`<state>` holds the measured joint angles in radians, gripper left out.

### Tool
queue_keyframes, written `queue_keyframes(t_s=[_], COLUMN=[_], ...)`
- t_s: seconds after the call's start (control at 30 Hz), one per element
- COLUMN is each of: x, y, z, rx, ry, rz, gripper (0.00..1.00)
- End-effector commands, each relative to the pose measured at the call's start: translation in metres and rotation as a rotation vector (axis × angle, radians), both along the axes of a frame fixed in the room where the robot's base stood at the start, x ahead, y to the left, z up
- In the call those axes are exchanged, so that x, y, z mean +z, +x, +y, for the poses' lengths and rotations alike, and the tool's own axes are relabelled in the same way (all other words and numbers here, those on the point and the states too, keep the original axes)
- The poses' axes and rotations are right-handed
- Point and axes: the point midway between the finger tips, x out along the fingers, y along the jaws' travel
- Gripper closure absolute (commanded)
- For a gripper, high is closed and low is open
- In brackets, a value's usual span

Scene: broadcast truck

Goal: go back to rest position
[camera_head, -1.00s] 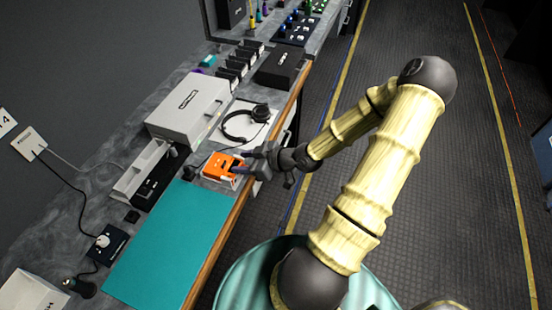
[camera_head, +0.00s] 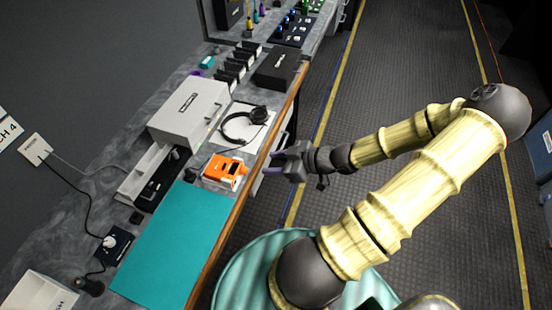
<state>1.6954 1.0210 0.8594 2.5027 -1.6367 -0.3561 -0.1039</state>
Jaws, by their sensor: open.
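My gripper (camera_head: 273,164) is open and empty, its fingers pointing left toward the desk. It hangs near the desk's wooden front edge, to the right of an orange box (camera_head: 222,170) and apart from it. The orange box sits on the desk, by the front edge. My arm reaches from the lower middle to the upper right and bends back left to the gripper.
The desk (camera_head: 105,177) holds a teal mat (camera_head: 170,238), headphones (camera_head: 243,125) on a white pad, a white case (camera_head: 188,108) and a black box (camera_head: 277,68). The patterned floor (camera_head: 400,85) right of the desk looks clear.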

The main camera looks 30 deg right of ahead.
Motion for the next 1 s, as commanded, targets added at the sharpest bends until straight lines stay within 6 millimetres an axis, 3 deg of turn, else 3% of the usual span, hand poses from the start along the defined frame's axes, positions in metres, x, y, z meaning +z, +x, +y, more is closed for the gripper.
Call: queue_keyframes(t_s=[0.67, 1.0], x=[-0.002, -0.033], y=[0.000, -0.001], z=[0.001, 0.017], rx=[0.004, -0.010], ry=[-0.005, -0.118], rz=[0.021, 0.349], gripper=[0.55, 0.55])
